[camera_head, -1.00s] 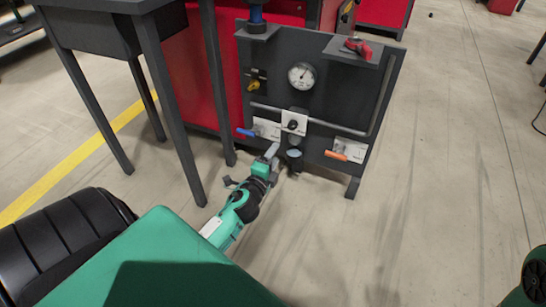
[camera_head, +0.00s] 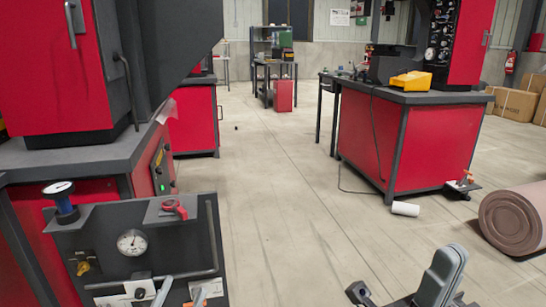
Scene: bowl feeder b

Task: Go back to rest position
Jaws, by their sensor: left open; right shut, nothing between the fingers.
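My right gripper (camera_head: 448,270) rises from the bottom edge at the right, over bare floor. Its grey fingers are together and hold nothing.
The panel carries a pressure gauge (camera_head: 132,242) and a red clamp-like part (camera_head: 174,208), beside a red machine (camera_head: 55,70) at left. The middle floor is clear.

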